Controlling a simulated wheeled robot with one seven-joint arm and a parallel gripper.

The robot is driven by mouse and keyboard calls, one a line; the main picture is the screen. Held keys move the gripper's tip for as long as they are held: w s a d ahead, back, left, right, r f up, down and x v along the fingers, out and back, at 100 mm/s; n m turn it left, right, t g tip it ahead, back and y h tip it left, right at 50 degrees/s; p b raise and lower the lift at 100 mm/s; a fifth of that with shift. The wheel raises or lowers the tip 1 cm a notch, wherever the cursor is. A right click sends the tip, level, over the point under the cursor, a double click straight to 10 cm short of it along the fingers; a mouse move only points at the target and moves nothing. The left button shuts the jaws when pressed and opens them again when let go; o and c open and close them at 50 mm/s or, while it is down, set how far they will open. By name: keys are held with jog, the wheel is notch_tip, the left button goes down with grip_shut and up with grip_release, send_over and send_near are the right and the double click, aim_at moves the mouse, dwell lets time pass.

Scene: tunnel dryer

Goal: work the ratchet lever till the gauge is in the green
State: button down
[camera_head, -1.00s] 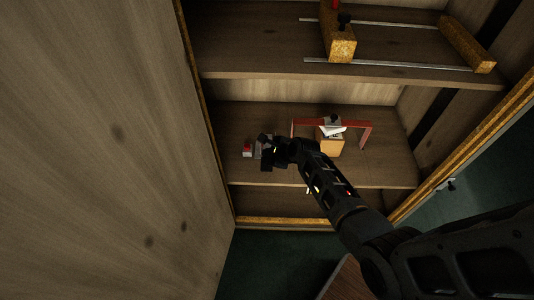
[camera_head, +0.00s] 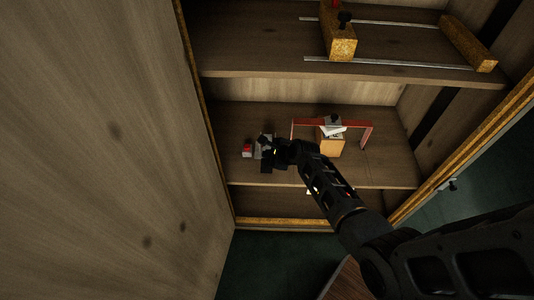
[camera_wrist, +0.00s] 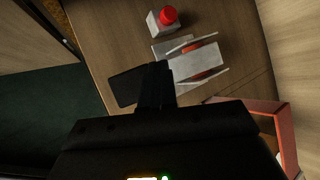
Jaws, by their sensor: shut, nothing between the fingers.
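A grey metal bracket with red inside it (camera_wrist: 197,64), probably the ratchet, sits on the middle cabinet shelf. It also shows in the head view (camera_head: 263,143), partly behind my gripper. A dark flat piece (camera_wrist: 124,87) lies beside the bracket and may be the lever; I cannot tell. My gripper (camera_wrist: 158,66) is shut and empty, with its fingertips close to the bracket's near side. Whether they touch it is unclear. In the head view my gripper (camera_head: 268,158) is at the shelf's left part. No green gauge zone can be made out.
A small white box with a red button (camera_wrist: 164,19) stands beside the bracket. A red frame (camera_head: 365,135) and a wooden block with a white piece on top (camera_head: 330,147) stand to the right. A clamp with a wooden jaw (camera_head: 340,45) lies on the shelf above.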

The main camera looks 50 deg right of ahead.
jog(key=shift+s+a+f, duration=0.3)
jog(key=shift+f, duration=0.15)
jog(key=shift+r+p, duration=1.95)
jog(key=shift+p, duration=0.15)
jog(key=shift+w+d+r, duration=0.1)
jog(key=shift+w+r, duration=0.05)
jog(key=shift+r, duration=0.25)
jog(key=shift+r+p, duration=0.1)
jog(key=shift+p, duration=0.2)
jog(key=shift+w+d+r, duration=0.1)
jog(key=shift+r, duration=0.15)
notch_tip(320, 180, up, 5)
jog(key=p, duration=0.5)
jog(key=shift+w+d+f, duration=0.1)
jog(key=shift+d+f, duration=0.05)
jog(key=shift+f, duration=0.05)
